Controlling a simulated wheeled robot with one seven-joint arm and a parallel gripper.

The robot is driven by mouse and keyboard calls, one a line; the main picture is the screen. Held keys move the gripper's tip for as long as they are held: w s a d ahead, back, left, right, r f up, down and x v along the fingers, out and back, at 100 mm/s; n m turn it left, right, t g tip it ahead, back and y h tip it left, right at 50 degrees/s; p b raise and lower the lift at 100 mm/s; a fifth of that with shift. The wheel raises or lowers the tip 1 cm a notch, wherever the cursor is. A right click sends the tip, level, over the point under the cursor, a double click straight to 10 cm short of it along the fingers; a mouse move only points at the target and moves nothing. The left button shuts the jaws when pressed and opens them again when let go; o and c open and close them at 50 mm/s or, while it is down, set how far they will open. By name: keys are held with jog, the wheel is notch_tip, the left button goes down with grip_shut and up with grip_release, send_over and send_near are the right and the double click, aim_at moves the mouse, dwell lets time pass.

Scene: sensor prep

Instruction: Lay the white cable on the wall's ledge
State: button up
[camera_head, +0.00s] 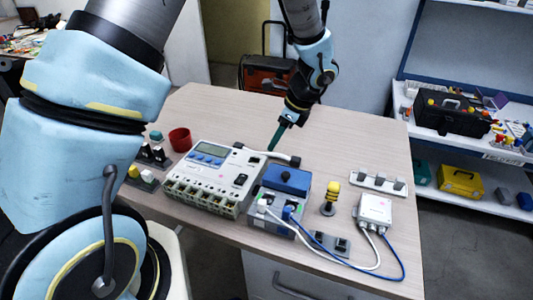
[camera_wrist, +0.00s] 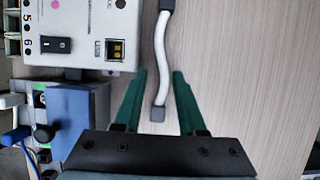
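The white cable (camera_wrist: 161,60) is short, with a dark grey plug at each end. It lies on the wooden table (camera_head: 345,150), and in the head view the cable (camera_head: 267,154) runs just behind the white device. My gripper (camera_wrist: 159,76) is open, with its two green fingers apart on either side of the cable's near end and touching neither side. In the head view my gripper (camera_head: 271,148) points down at the cable; the exact height of the tips is hard to tell. I cannot make out which surface is the wall's ledge.
The white device (camera_head: 207,177) and a blue-topped box (camera_head: 282,185) stand close to the left of my gripper. A red cup (camera_head: 180,138), a yellow-black button post (camera_head: 331,195) and a white box (camera_head: 375,209) with leads are nearby. Shelves (camera_head: 480,150) stand at right.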

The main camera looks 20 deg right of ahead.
aim_at(267, 152)
jog(key=shift+p+x, duration=0.9)
jog(key=shift+x, duration=1.8)
jog(key=shift+w+r, duration=0.1)
jog(key=shift+w, duration=0.05)
grip_shut()
